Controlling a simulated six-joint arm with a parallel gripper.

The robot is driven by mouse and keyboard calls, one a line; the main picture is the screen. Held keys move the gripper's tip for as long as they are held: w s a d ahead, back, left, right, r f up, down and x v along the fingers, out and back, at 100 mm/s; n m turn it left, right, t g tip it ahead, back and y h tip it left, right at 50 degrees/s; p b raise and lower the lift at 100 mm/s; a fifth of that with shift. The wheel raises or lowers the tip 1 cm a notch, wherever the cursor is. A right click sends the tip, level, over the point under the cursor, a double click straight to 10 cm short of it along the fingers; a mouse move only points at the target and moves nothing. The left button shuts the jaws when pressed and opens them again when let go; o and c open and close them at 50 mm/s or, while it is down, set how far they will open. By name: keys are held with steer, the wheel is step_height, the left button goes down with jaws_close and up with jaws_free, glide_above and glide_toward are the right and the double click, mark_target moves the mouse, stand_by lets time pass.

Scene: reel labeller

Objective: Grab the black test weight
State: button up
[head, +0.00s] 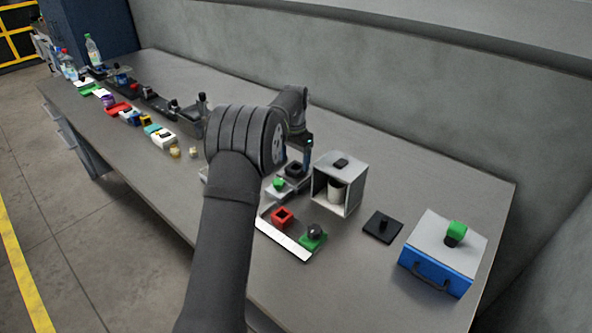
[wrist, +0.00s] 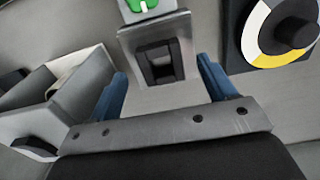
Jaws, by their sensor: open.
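A black block (wrist: 160,62) with a squarish raised outline sits on a small grey plate (wrist: 130,40); it looks like the black test weight, though its label cannot be read. It also shows in the head view as a dark block (head: 294,170) just below my wrist. My gripper (wrist: 163,70) is open, with one blue finger on each side of the block in the wrist picture. Nothing is held. Whether the fingers are level with the block or above it, I cannot tell. In the head view my gripper (head: 304,157) is partly hidden by my arm.
A grey open box (head: 352,177) holding a light cylinder stands close on the right. A green knob (head: 279,183), a red hollow block (head: 282,216) and a dark ball on a green base (head: 313,239) are nearer. A dial (wrist: 256,45) shows in the wrist view. The bench's back is clear.

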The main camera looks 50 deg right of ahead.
step_height(320, 180, down, 3)
steer(key=shift+r, duration=0.15)
steer(key=c, duration=1.2)
steer(key=shift+r, duration=0.15)
steer(key=shift+c, duration=0.6)
